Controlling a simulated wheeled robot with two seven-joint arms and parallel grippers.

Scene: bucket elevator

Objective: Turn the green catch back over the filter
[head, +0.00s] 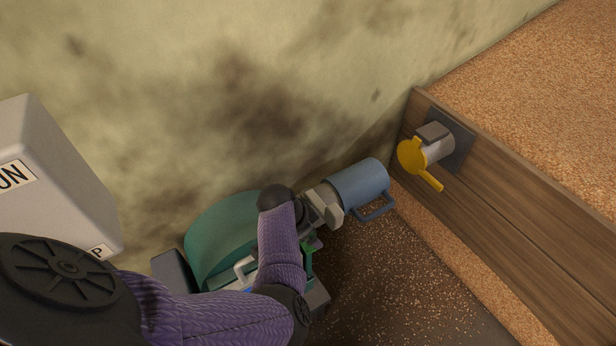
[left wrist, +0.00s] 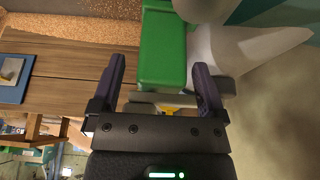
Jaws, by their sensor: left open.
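The green catch (left wrist: 162,45) is a green block that stands between the two spread fingers of my left gripper (left wrist: 158,65) in the left wrist view. The fingers are open, one on each side of it, with a gap showing. In the head view only a small green part of the catch (head: 308,255) shows beside my purple arm, which hides most of it and the gripper. I cannot pick out the filter for sure. A blue cylinder with a handle (head: 358,185) lies just beyond the arm. My right gripper is not in view.
A teal rounded housing (head: 215,235) stands behind my arm, against the stained wall. A yellow lever valve (head: 412,155) sticks out of the wooden boards (head: 520,205) at the right. A grey ON box (head: 45,185) is at the left. Grain-strewn floor (head: 385,275) lies open at lower right.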

